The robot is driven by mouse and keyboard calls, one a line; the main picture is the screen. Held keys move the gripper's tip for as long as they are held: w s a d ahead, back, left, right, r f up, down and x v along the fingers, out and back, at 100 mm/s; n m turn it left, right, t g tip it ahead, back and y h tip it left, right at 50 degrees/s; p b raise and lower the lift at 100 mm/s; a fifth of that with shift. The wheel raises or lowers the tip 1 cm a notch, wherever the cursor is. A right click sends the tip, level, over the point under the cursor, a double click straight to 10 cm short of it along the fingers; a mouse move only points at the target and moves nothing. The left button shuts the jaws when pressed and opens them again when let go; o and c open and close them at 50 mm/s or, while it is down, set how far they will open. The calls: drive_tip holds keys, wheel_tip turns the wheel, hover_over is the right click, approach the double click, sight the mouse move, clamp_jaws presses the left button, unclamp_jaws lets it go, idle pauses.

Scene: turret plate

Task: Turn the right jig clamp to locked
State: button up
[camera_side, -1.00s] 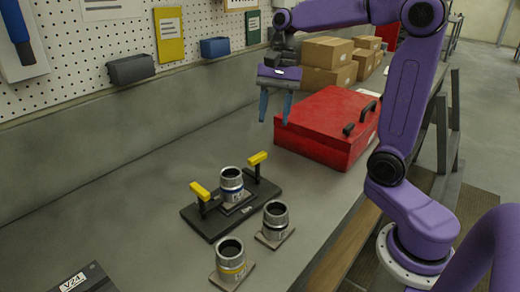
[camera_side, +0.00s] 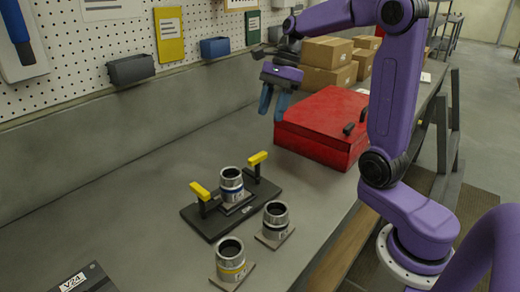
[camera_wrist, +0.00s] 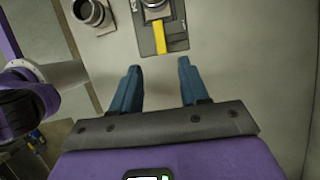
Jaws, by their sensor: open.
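The dark jig plate (camera_side: 211,226) lies on the bench and holds a blue-banded metal turret (camera_side: 231,190). A yellow-handled clamp stands at each end of it. The right jig clamp (camera_side: 257,158) has its handle pointing outward, up and to the right. The left jig clamp (camera_side: 200,191) points to the upper left. My gripper (camera_side: 272,113) is open and empty, in the air above and beyond the right clamp. In the wrist view my gripper (camera_wrist: 158,66) has its blue fingers spread, with the yellow handle (camera_wrist: 160,37) ahead of the gap, untouched.
Two more metal turrets sit on small plates in front of the jig, one black-banded (camera_side: 276,218) and one yellow-banded (camera_side: 230,262). A red toolbox (camera_side: 322,128) stands at the right, near my gripper.

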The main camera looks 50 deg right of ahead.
sight(258, 156)
drive_tip(key=x, duration=1.1)
drive_tip(key=shift+a+f, duration=0.15)
drive_tip(key=shift+f, duration=0.1)
drive_tip(key=shift+c, duration=0.3)
clamp_jaws()
